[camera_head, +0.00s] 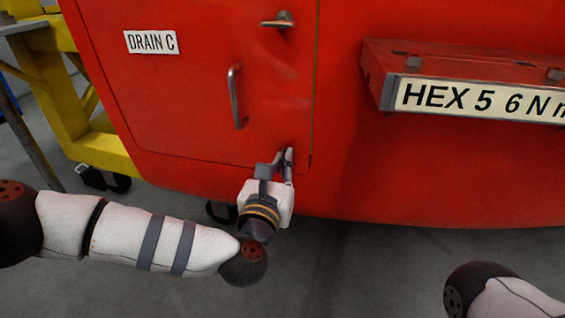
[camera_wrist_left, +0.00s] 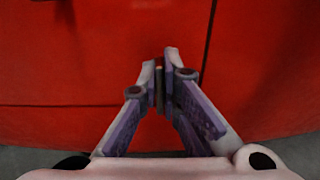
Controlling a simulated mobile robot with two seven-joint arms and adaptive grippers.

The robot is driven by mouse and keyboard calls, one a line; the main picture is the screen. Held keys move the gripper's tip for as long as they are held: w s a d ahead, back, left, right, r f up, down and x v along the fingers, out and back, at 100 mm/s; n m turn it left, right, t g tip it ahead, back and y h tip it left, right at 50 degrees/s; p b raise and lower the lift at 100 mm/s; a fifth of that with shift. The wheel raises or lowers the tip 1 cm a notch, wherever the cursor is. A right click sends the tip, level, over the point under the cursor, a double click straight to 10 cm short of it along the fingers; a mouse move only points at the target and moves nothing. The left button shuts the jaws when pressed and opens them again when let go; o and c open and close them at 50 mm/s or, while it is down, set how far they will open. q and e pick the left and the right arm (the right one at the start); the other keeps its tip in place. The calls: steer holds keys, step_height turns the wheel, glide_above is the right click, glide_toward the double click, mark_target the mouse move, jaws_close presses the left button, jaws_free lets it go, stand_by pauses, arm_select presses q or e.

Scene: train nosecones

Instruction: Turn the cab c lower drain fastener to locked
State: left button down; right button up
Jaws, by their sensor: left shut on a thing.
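The red drain hatch (camera_head: 190,90) carries a "DRAIN C" label (camera_head: 151,42). My left gripper (camera_head: 286,155) is at the hatch's lower right corner, near the panel seam. Its fingers are shut on the lower drain fastener, which is mostly hidden between them. In the left wrist view, the fingertips of my left gripper (camera_wrist_left: 167,68) come together around a narrow bit of the fastener (camera_wrist_left: 159,84). The fastener's angle cannot be read. An upper fastener handle (camera_head: 279,20) lies roughly level near the hatch's top right. My right gripper is not in view; part of my right arm shows at bottom right.
A vertical grab handle (camera_head: 236,97) stands out from the hatch above my left gripper. A red box labelled "HEX 5 6 N m" (camera_head: 478,98) juts out at the right. A yellow frame (camera_head: 62,95) stands at the left. Grey floor (camera_head: 350,270) lies open below.

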arm_select(q)
steer(key=shift+m, duration=0.3)
steer(key=m+p, duration=0.1)
steer(key=m, duration=0.2)
steer(key=shift+d+m, duration=0.1)
steer(key=shift+m, duration=0.3)
steer(key=shift+d+f+m+p, duration=0.1)
steer(key=shift+m+p, duration=1.05)
steer(key=shift+m, duration=2.2)
steer(key=shift+f+m+p, duration=0.1)
steer(key=shift+m+p, duration=1)
steer(key=shift+m, duration=2.25)
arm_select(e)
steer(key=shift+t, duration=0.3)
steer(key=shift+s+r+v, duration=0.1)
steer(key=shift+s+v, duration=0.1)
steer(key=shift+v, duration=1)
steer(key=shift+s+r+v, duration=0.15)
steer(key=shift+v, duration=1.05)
arm_select(q)
steer(key=c, duration=1.8)
jaws_free()
